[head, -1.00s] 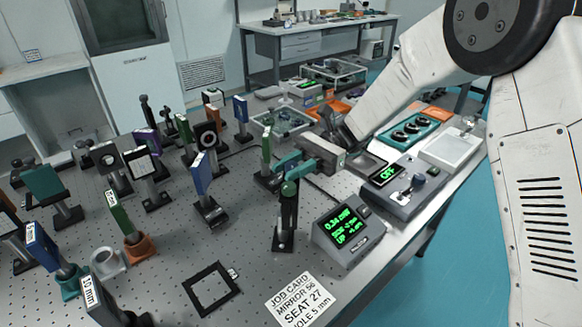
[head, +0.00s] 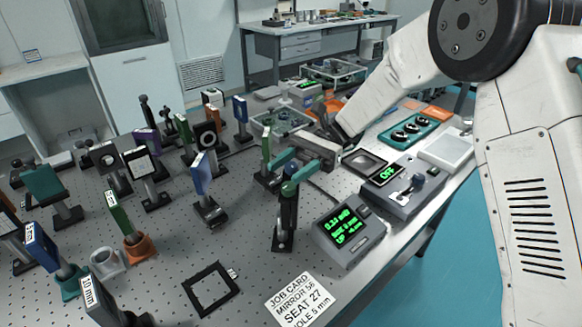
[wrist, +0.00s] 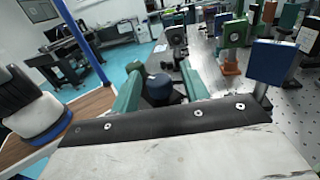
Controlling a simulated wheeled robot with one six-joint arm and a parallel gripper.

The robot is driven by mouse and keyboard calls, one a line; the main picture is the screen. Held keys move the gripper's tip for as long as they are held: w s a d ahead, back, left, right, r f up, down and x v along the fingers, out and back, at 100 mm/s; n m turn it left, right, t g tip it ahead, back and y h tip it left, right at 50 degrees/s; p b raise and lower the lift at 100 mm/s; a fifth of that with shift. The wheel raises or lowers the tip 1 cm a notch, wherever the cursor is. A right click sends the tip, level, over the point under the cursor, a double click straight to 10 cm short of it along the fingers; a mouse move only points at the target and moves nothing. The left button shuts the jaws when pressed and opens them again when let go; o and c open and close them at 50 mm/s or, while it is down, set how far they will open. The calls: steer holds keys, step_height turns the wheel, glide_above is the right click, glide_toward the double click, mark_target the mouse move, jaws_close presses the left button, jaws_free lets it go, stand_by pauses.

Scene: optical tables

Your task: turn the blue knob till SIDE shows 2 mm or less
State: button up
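The dark blue knob (wrist: 158,88) sits between my two teal fingers in the wrist view, with a gap visible on its right side. My gripper (head: 291,170) is open at the top of the dark mirror mount (head: 286,222). The blue knob is not clearly visible in the head view, where the fingers cover that spot. The readout box (head: 348,233) shows green text with a SIDE line, too blurred to read surely.
A blue plate on a post (head: 201,175) and a green one (head: 266,147) stand close left of the mount. A job card (head: 300,299) and a black frame (head: 211,290) lie in front.

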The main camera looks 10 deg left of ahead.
mark_target(292, 166)
steer(key=shift+r, duration=0.55)
steer(key=r, duration=0.2)
steer(key=shift+s+d+r, duration=0.15)
steer(key=shift+s+r, duration=0.15)
steer(key=shift+r, duration=0.05)
steer(key=s+d, duration=0.3)
steer(key=s, duration=0.4)
steer(key=s+d+r, duration=0.1)
steer(key=s+d, duration=0.2)
steer(key=s, duration=0.4)
steer(key=shift+d, duration=0.3)
steer(key=shift+r, duration=0.1)
